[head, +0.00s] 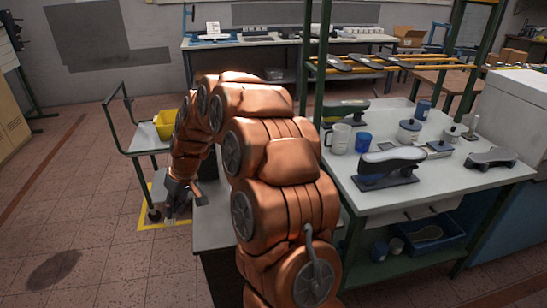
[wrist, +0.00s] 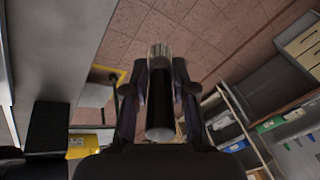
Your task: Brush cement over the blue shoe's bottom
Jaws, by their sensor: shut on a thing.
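My gripper (wrist: 160,85) is shut on a brush, whose black handle (wrist: 160,118) and pale tip (wrist: 160,52) show between the fingers in the wrist view. In the head view my gripper (head: 180,203) hangs low at the left, beyond the left end of the worktable and apart from the shoes. An upturned shoe (head: 392,158) with a pale grey bottom sits on a dark stand at the table's front. Another shoe form (head: 346,108) stands behind, and a dark one (head: 491,158) lies at the right. I cannot tell which is blue.
The worktable (head: 440,190) also holds a white mug (head: 340,138), a blue cup (head: 363,143) and a lidded pot (head: 409,131). A green post stands at its left. A cart with a yellow bin (head: 165,125) is left of my arm. Open tiled floor lies further left.

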